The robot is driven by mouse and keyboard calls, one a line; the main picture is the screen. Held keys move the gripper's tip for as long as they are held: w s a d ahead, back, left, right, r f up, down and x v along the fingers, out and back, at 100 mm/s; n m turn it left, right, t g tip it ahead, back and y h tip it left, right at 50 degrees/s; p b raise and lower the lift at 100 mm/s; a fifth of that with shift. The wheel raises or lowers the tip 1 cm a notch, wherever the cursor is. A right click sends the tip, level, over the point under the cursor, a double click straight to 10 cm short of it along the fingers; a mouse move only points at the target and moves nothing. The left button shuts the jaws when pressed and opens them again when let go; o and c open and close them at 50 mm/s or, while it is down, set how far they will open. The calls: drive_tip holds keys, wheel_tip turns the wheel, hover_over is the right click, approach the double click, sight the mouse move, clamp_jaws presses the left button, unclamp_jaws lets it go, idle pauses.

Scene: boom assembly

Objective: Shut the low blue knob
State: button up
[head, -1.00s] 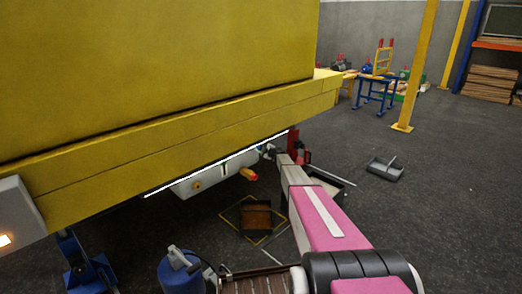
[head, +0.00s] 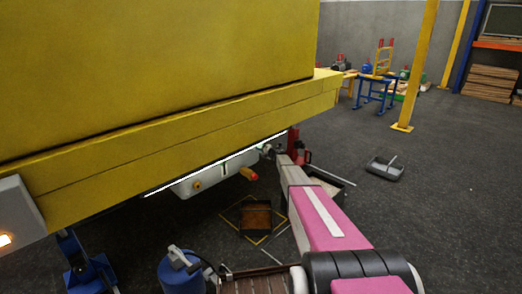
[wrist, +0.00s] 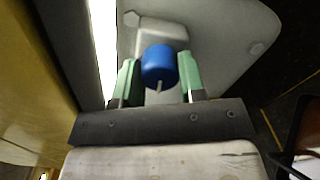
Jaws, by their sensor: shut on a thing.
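The low blue knob (wrist: 159,64) sits on the grey-white housing (wrist: 225,28) in the wrist view. A short pale mark shows on its near side. My gripper (wrist: 158,82) has one green finger on each side of the knob and is shut on it. In the head view, my gripper (head: 267,150) is small at the right end of the housing (head: 212,180), under the yellow boom body. The knob cannot be made out there.
The yellow body (head: 180,140) hangs low over the housing, with a bright strip light (head: 215,165) along its edge. A brown box (head: 256,215) lies on the floor below.

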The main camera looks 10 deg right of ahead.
drive_tip(key=n, duration=0.4)
drive_tip(key=shift+f+n, duration=0.1)
drive_tip(key=shift+n, duration=1.7)
drive_tip(key=o, duration=0.9)
drive_tip(key=v, duration=1.1)
drive_tip(key=shift+a+f, duration=0.1)
